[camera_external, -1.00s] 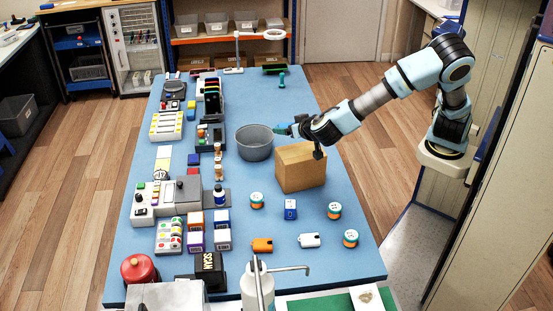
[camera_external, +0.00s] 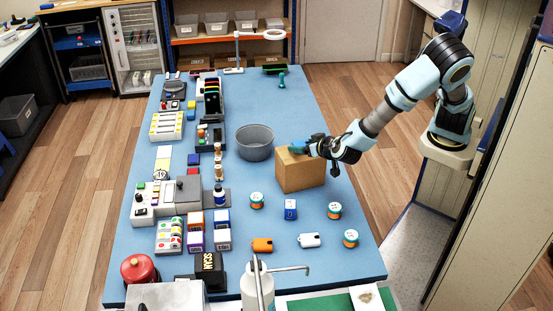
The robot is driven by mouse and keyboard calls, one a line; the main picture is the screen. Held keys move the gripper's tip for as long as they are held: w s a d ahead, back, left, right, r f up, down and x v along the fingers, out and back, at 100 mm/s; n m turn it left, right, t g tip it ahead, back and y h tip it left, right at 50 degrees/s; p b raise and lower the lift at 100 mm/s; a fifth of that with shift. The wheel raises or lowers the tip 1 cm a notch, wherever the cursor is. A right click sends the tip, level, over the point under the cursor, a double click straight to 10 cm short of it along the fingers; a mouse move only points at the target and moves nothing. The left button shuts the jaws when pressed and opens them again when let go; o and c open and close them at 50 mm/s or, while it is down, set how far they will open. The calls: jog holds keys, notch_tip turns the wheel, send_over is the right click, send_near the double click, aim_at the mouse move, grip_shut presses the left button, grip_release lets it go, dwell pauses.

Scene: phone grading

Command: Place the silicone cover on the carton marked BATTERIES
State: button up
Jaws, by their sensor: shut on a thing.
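A brown carton (camera_external: 300,177) stands upright on the blue table, right of centre; no marking can be read on it at this size. My gripper (camera_external: 301,149) is at the carton's top, reaching in from the right. It is shut on a small teal piece, which looks like the silicone cover (camera_external: 296,150). The cover is over or on the carton's top face; I cannot tell whether it touches. The gripper hides part of the carton's top.
A grey round bin (camera_external: 255,143) stands just left of the carton. Several spools, such as one (camera_external: 334,211), and a white item (camera_external: 309,240) lie in front. Devices crowd the left of the blue table (camera_external: 300,110), while its back right is mostly clear.

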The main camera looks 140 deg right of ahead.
jog(key=shift+f, duration=0.35)
jog(key=shift+f+b, duration=0.2)
jog(key=shift+b, duration=0.1)
jog(key=o, duration=1.1)
jog(key=shift+r, duration=0.2)
